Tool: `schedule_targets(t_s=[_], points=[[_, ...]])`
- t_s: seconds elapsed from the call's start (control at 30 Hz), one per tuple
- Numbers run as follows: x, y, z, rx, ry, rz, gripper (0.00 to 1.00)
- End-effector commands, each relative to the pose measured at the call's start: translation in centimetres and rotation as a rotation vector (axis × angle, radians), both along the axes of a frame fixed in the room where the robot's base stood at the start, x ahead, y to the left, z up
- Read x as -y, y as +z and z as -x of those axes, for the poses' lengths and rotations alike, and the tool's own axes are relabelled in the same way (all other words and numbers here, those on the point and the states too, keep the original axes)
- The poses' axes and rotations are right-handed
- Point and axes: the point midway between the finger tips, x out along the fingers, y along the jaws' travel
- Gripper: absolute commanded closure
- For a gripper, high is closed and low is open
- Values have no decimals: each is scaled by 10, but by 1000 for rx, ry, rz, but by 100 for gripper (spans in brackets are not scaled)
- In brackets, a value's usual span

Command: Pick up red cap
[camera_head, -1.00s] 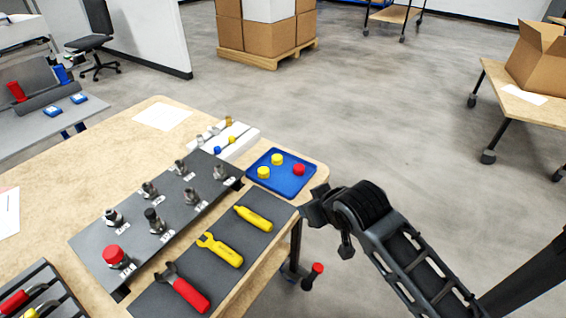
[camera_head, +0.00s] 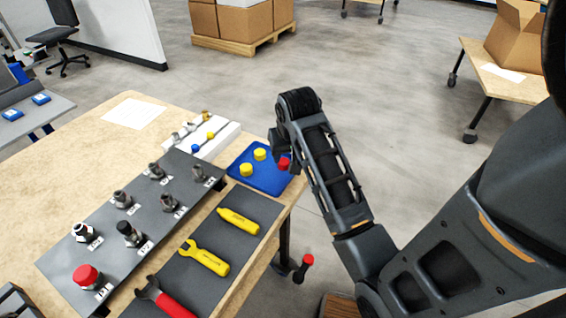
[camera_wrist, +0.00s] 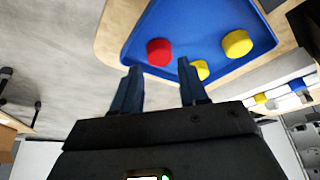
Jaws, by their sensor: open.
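The red cap (camera_head: 284,163) lies on the blue tray (camera_head: 239,169) at the table's far right corner, partly hidden by my arm in the head view. Two yellow caps (camera_head: 260,154) (camera_head: 246,169) lie on the same tray. In the wrist view the red cap (camera_wrist: 159,52) is just beyond my gripper (camera_wrist: 160,80), between the lines of its two fingers and nearer the left one. The fingers are apart with nothing between them. One yellow cap (camera_wrist: 200,70) is partly behind the right finger; the other yellow cap (camera_wrist: 237,43) is farther right.
A dark panel with several fittings (camera_head: 140,215) and a red knob (camera_head: 87,276) stands left of the tray. A dark mat holds a yellow screwdriver (camera_head: 238,221), a yellow wrench (camera_head: 205,258) and a red-handled tool (camera_head: 165,300). A white rack (camera_head: 208,143) stands behind the tray.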

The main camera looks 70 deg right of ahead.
Motion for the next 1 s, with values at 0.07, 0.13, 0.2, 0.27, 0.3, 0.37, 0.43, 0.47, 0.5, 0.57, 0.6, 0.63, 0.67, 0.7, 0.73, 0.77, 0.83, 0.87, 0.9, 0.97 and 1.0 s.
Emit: schedule_targets(t_s=[0.07,0.13,0.2,0.27,0.3,0.37,0.43,0.47,0.5,0.57,0.6,0.63,0.67,0.7,0.73,0.77,0.83,0.87,0.9,0.97,1.0], points=[[5,-11,-3,-2,0,-3,57],[9,-21,-5,-2,0,-3,57],[11,-28,-7,-1,0,-2,57],[13,-33,-8,-1,0,-1,57],[14,-35,-8,-1,0,-1,57],[14,-36,-8,0,0,0,57],[14,-36,-9,1,0,1,57],[14,-36,-8,1,0,1,57],[14,-36,-8,1,0,1,57],[14,-36,-8,1,0,1,58],[14,-36,-8,0,0,0,62],[14,-36,-8,0,1,0,65],[14,-36,-8,0,1,0,68],[14,-36,-8,0,1,0,71],[14,-36,-8,0,1,0,74],[14,-36,-8,0,1,0,77],[14,-36,-8,0,1,0,84],[14,-36,-8,0,1,0,87],[14,-36,-8,0,1,0,90],[14,-36,-8,0,1,0,90],[14,-36,-8,0,1,0,90]])
